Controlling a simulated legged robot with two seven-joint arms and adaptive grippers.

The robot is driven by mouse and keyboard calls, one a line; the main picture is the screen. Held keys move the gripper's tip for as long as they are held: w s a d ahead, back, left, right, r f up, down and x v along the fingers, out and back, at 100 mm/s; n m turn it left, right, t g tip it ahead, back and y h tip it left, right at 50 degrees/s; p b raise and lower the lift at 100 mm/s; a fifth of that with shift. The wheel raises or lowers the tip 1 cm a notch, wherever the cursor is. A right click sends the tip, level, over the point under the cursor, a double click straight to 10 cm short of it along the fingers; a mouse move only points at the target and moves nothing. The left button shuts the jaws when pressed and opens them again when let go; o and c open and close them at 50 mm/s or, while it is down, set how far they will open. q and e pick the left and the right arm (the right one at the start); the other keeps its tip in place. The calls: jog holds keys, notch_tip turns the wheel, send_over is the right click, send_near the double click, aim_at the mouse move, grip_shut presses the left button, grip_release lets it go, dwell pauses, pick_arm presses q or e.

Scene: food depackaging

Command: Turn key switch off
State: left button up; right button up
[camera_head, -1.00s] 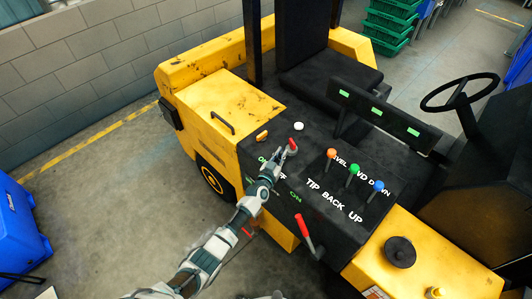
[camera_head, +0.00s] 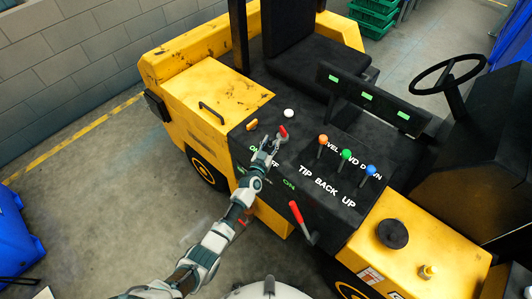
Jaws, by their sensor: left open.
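The key switch, with a red top (camera_head: 283,131), stands on the black control panel of a yellow forklift, near the green ON and white OFF lettering. My left gripper (camera_head: 275,143) is at the key switch, its fingers open just below and around the red part. I cannot tell whether the fingers touch it. The fingertips partly hide the switch base, and the wrist covers some lettering. My right gripper is not in view.
An orange knob (camera_head: 252,125) and a white button (camera_head: 289,113) sit close by. Orange, green (camera_head: 346,155) and blue levers stand to the right. A red-handled lever (camera_head: 297,213) is at the panel's front edge. A steering wheel (camera_head: 447,75) is at the right.

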pick_arm(q)
jog(key=v, duration=1.1)
jog(key=shift+a+f, duration=0.1)
